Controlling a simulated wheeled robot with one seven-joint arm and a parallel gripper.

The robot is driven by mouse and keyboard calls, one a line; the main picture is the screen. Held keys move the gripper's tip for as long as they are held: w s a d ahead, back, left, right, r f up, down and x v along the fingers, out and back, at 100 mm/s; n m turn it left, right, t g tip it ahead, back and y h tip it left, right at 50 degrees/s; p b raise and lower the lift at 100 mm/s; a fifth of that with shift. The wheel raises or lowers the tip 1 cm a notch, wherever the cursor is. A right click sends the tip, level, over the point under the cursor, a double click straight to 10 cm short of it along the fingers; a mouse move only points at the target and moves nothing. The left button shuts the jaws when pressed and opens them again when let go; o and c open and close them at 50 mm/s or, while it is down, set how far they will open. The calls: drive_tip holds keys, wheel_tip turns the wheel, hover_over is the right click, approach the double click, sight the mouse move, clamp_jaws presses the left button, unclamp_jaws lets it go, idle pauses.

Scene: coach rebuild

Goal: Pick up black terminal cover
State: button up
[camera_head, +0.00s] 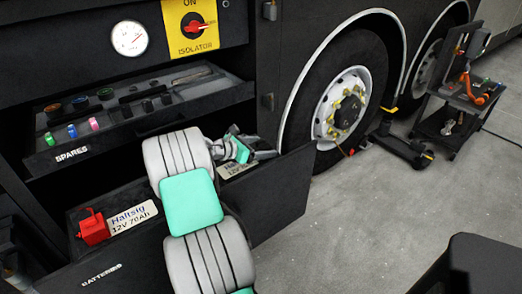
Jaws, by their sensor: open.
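I cannot single out the black terminal cover. Small black pieces (147,105) stand in the spares drawer (68,165), and one of them may be it. The open battery drawer (285,200) below holds a battery with a white label (132,218) and a red terminal cover (93,228) at its left end. A second white label (232,169) shows at the right, partly behind my gripper. My gripper (268,153) is open above the right end of the battery drawer. My arm hides the middle of that drawer. Nothing is visibly held.
Green, blue and pink pieces (72,131) and dark rings (80,103) sit in the spares drawer. A red isolator switch (193,27) and a gauge (129,38) are above. A wheel (342,108) and a tool cart (455,110) stand right.

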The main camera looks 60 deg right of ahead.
drive_tip(key=c, duration=1.4)
drive_tip(key=shift+c, duration=0.2)
drive_tip(key=shift+r, duration=0.15)
